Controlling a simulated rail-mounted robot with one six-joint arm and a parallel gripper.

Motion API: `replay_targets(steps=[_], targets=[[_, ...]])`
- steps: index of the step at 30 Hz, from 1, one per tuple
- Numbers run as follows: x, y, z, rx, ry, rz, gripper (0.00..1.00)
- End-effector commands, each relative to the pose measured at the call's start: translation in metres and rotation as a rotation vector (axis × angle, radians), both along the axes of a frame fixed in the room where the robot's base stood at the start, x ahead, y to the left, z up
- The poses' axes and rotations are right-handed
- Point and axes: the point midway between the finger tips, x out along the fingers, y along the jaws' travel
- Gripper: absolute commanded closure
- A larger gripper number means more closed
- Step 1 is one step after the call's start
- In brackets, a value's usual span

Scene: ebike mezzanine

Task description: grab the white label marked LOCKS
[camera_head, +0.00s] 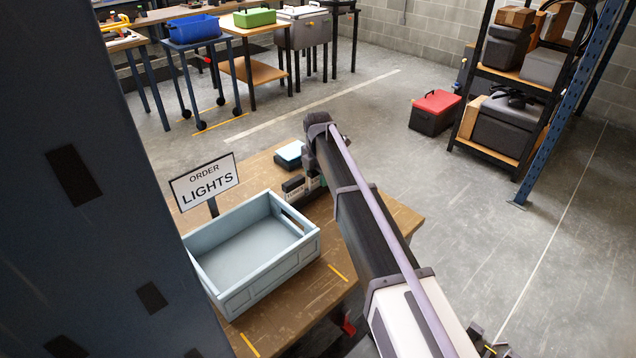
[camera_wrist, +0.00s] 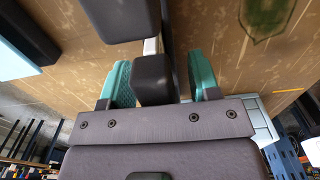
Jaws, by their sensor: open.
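No label that I can read as LOCKS shows in either view. A white sign (camera_head: 205,183) reading ORDER LIGHTS stands behind the bin in the head view. Small dark blocks (camera_head: 293,187), one with a white strip of lettering too small to read surely, sit beside my gripper (camera_head: 316,181). In the wrist view, my gripper (camera_wrist: 162,75) has its teal fingers apart. A dark block (camera_wrist: 154,78) shows between them, with a narrow pale strip (camera_wrist: 151,46) beyond it. I cannot tell whether the fingers touch it. My arm hides part of the table.
An empty light blue bin (camera_head: 300,258) stands on the wooden table (camera_head: 385,205). A white-topped dark box (camera_head: 289,153) lies behind the blocks. A red-lidded toolbox (camera_head: 435,112) and a loaded shelf (camera_head: 530,85) stand away on the floor.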

Motion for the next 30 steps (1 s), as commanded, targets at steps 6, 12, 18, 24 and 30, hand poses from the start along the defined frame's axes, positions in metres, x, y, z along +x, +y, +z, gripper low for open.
replay_targets(steps=[6, 12, 18, 24, 30], targets=[[0.0, 0.0, 0.001, 0.0, 0.0, 0.0, 0.6], [0.0, 0.0, 0.001, 0.0, 0.0, 0.0, 0.79], [0.0, 0.0, 0.001, 0.0, 0.0, 0.0, 0.97], [0.0, 0.0, 0.002, 0.0, 0.0, 0.0, 0.97], [0.0, 0.0, 0.028, 0.0, 0.0, 0.0, 0.97]])
